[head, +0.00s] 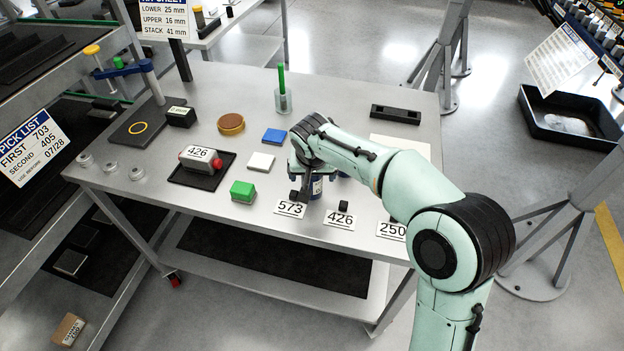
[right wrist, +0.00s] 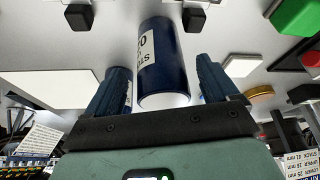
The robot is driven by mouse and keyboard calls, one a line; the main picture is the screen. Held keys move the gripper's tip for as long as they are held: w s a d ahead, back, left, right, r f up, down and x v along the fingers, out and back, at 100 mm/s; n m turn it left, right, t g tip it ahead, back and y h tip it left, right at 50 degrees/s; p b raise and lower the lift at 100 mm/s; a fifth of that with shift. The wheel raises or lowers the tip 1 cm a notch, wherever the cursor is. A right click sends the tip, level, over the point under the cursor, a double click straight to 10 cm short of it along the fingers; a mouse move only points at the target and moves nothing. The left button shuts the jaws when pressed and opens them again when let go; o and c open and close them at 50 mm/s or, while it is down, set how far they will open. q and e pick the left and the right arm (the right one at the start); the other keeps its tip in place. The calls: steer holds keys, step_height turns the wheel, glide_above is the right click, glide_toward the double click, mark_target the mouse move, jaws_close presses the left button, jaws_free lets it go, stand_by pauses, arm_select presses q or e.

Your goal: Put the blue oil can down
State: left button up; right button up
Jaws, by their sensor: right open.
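The dark blue oil can (right wrist: 168,62), with a white label, is between the fingers of my right gripper (right wrist: 162,72) in the right wrist view. The fingers are apart, with a gap showing on each side of the can. In the head view the can (head: 317,187) shows partly under my right gripper (head: 311,190), just behind the 573 card (head: 290,209) and the 426 card (head: 340,220). It looks upright on the grey table (head: 260,230); its base contact is partly hidden. My left gripper is in neither view.
A small black block (head: 343,206) is close to the can's right. A green block (head: 243,191), white block (head: 261,162) and blue block (head: 274,136) lie left of the gripper. A 426-marked object stands on a black tray (head: 194,184). The 250 card (head: 391,231) is near the front edge.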

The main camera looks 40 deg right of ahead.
steer(key=x, duration=0.3)
steer(key=shift+w, duration=0.1)
steer(key=c, duration=1.3)
steer(key=shift+c, duration=0.2)
steer(key=shift+r, duration=0.15)
